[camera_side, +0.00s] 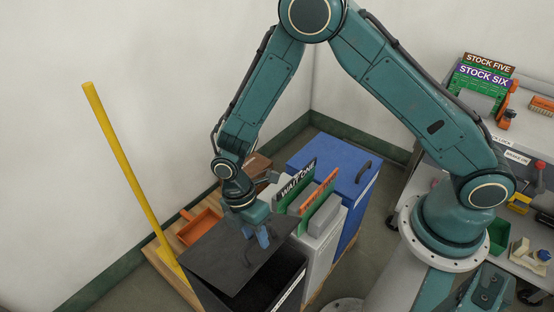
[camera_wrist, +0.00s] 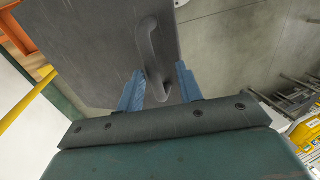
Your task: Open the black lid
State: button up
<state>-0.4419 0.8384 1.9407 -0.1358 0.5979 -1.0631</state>
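The black lid (camera_side: 215,252) sits tilted on the black bin (camera_side: 282,278) at the lower middle of the side view, with a dark gap showing along its right side. It fills much of the upper wrist view (camera_wrist: 95,50). Its curved handle (camera_wrist: 147,48) runs down between the blue fingers of my gripper (camera_wrist: 159,85). The fingers stand apart, with space visible on both sides of the handle. In the side view, my gripper (camera_side: 262,240) is low over the lid by the handle. Whether a finger touches the lid is unclear.
A grey-white bin (camera_side: 323,240) with green and orange signs and a blue bin (camera_side: 346,170) stand close on the right. An orange tray (camera_side: 198,228) and a leaning yellow pole (camera_side: 130,170) are behind and left. Walls close off the back.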

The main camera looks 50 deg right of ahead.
jog(key=v, duration=1.2)
jog(key=s+d+r+m+t, duration=0.2)
jog(key=d+r+m, duration=0.2)
jog(key=r, duration=0.4)
jog(key=s+d+r+m+t, duration=0.1)
jog(key=s+d+r+m, duration=0.1)
jog(key=d+r+m, duration=0.2)
jog(key=shift+s+d+r+t+y, duration=0.4)
jog(key=shift+d+r, duration=0.75)
jog(key=shift+r, duration=0.85)
jog(key=shift+a+f, duration=0.1)
grip_shut()
jog(key=s+a+f+n, duration=0.1)
jog(key=a+f+n, duration=0.5)
jog(key=f+n, duration=0.3)
jog(key=a+f+n, duration=0.6)
jog(key=f+n, duration=0.3)
jog(key=n, duration=0.8)
jog(key=shift+s+a+f+h, duration=0.15)
jog(key=shift+s+f+h, duration=0.15)
jog(key=shift+s+h, duration=0.1)
